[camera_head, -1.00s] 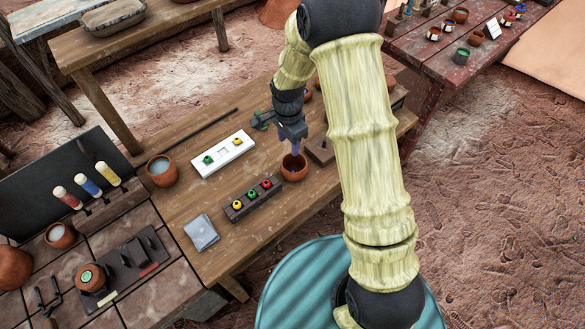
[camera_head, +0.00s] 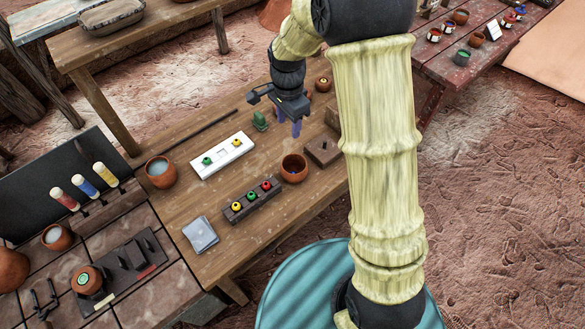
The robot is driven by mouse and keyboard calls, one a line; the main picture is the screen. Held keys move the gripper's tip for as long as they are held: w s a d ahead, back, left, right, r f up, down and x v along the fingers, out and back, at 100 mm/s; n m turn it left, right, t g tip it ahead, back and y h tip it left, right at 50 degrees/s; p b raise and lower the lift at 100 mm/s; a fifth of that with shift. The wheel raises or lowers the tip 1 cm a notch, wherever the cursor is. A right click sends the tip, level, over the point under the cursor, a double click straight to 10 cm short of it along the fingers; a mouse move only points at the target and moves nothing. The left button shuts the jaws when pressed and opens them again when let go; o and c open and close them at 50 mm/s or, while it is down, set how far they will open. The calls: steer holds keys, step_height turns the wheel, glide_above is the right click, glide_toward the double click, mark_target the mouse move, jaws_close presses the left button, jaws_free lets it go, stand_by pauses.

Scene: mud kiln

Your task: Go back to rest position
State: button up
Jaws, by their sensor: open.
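My gripper (camera_head: 288,127) hangs above the wooden table (camera_head: 185,235), up and behind the clay bowl with dark contents (camera_head: 293,168). Its purple fingers point down, open, with nothing visible between them. My arm rises from the front and bends at the top of the view, hiding part of the table's right end.
A white tray (camera_head: 236,146) with green and yellow pieces and a dark block (camera_head: 254,201) with coloured pieces lie on the table. A green object (camera_head: 260,120) stands beside the gripper. A wooden block (camera_head: 322,151) lies to the right. A clay pot (camera_head: 160,171) stands left.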

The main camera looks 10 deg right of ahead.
stand_by(0.4)
steer(key=s+d+r+n+t, duration=0.1)
steer(key=s+d+r+n, duration=0.1)
steer(key=s+d+n, duration=0.3)
steer(key=s+d+r+n+t, duration=0.1)
steer(key=s+d+n, duration=0.4)
steer(key=s, duration=0.6)
steer(key=shift+d+r+n+t, duration=0.15)
steer(key=shift+r+n+t, duration=0.15)
steer(key=shift+r+n, duration=0.5)
steer(key=shift+f, duration=0.2)
stand_by(0.7)
